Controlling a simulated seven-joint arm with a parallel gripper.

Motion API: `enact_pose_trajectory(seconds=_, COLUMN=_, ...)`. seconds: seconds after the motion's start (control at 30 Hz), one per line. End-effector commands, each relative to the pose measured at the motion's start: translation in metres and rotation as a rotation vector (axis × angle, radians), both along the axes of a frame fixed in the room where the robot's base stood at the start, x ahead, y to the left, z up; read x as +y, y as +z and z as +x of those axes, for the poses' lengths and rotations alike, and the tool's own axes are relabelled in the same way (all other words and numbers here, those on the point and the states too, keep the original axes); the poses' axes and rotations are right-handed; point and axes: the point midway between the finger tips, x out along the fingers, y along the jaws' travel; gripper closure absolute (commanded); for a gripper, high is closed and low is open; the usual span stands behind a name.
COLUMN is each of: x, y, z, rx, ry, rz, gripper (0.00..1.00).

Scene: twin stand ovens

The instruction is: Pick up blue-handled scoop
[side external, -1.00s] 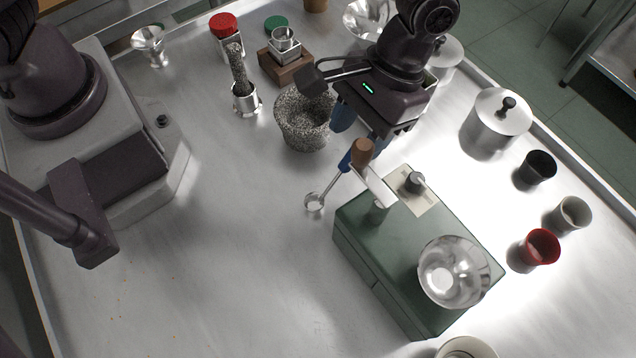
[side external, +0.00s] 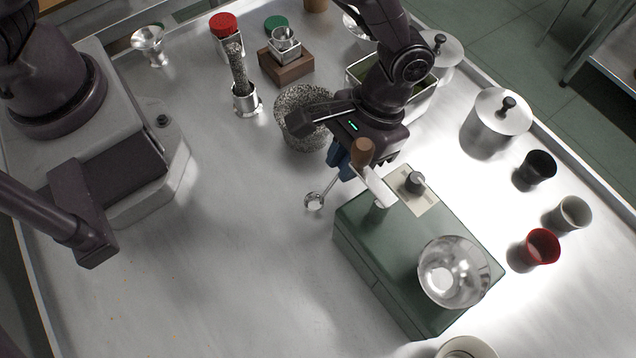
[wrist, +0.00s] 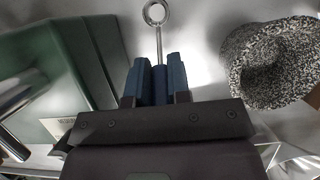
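The blue-handled scoop (side external: 315,200) lies on the steel table, left of the green box, with its round metal bowl toward the viewer. In the wrist view its bowl (wrist: 155,12) and thin shaft extend up from between my fingers. My gripper (side external: 340,160) is low over the handle, and its blue fingers hide most of it in the side view. In the wrist view my gripper (wrist: 160,75) has one finger on each side of the blue handle (wrist: 160,88), close against it, and looks shut on it. The scoop seems not lifted.
A green box (side external: 375,265) with a brown-knobbed lever (side external: 362,152) and a metal bowl (side external: 455,272) stands just right of the scoop. A speckled mortar (side external: 300,135) stands behind my gripper. The table's front left is clear.

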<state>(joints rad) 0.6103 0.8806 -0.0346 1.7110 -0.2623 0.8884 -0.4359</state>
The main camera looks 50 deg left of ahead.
Motion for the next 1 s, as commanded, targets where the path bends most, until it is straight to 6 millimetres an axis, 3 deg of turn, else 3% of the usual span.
enact_pose_trajectory(seconds=0.27, x=0.0, y=0.001, z=0.0, rx=-0.001, ry=0.0, rz=-0.001, gripper=1.0)
enact_pose_trajectory(seconds=0.47, x=-0.001, y=0.014, z=0.001, rx=-0.003, ry=0.001, rz=-0.002, gripper=1.0)
enact_pose_trajectory(seconds=0.6, x=-0.001, y=0.035, z=0.001, rx=-0.005, ry=0.001, rz=-0.004, gripper=1.0)
enact_pose_trajectory(seconds=1.0, x=0.038, y=0.096, z=-0.041, rx=-0.003, ry=0.001, rz=-0.002, gripper=1.0)
